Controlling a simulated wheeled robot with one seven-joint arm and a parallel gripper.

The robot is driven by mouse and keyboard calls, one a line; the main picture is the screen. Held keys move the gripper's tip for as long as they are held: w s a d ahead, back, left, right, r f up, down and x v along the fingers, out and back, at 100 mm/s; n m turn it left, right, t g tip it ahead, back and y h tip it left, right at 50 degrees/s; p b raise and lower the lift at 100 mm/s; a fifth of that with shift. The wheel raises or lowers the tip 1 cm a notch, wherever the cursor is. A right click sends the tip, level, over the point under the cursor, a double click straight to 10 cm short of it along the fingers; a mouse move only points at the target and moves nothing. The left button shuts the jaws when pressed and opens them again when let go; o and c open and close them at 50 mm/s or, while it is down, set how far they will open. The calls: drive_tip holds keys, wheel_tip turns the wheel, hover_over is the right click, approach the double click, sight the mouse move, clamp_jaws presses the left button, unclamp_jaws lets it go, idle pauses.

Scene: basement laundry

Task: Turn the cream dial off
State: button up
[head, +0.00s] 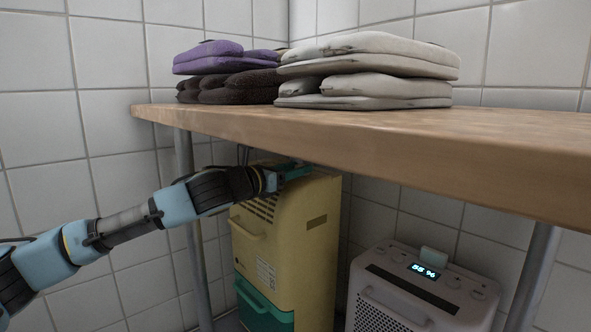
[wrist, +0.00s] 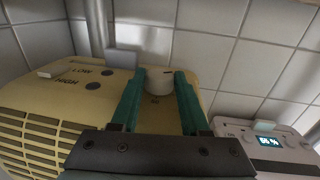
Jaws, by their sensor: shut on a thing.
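The cream dial (wrist: 160,84) stands on the top panel of the yellow machine (wrist: 50,110), between my teal fingers in the wrist view. My gripper (wrist: 159,75) is shut on it, one finger on each side. Black lettering shows just in front of the dial, too small to read for certain. The words LOW and HIGH stand to the left beside dark round buttons (wrist: 93,86). In the head view my gripper (head: 294,172) reaches under the shelf to the top of the yellow machine (head: 297,215); the dial is hidden there.
A wooden shelf (head: 380,137) runs close above my gripper, with folded purple, brown and grey cloths on it. A metal leg (head: 184,160) stands behind my arm. A white machine (head: 415,300) with a lit display stands to the right. Tiled walls close the corner.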

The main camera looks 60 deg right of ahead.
clamp_jaws()
drive_tip(key=shift+s+n+t, duration=0.2)
drive_tip(key=shift+n+t, duration=0.1)
drive_tip(key=shift+t, duration=0.1)
drive_tip(key=n+t, duration=0.1)
drive_tip(key=t, duration=0.2)
drive_tip(key=shift+s+n, duration=0.25)
drive_tip(key=shift+n, duration=0.15)
drive_tip(key=n+t+p, duration=0.2)
drive_tip(key=t, duration=0.1)
drive_tip(key=n+t+p, duration=0.1)
drive_tip(key=t, duration=0.1)
drive_tip(key=shift+s+r+n+y, duration=0.3)
drive_tip(key=shift+s, duration=0.1)
drive_tip(key=n+t+p, duration=0.1)
drive_tip(key=n+t+y+p, duration=0.1)
drive_tip(key=t, duration=0.1)
drive_tip(key=n+t+y+p, duration=0.1)
drive_tip(key=t, duration=0.1)
drive_tip(key=shift+s+d, duration=0.25)
drive_tip(key=shift+s+d+f+n+t+y+p, duration=0.1)
drive_tip(key=shift+n+t+y+p, duration=0.4)
drive_tip(key=shift+n+t+y, duration=0.3)
drive_tip(key=shift+d+f+n+t+y+p, duration=0.1)
drive_tip(key=shift+n+t+y+p, duration=0.35)
drive_tip(key=shift+n+t+y, duration=0.35)
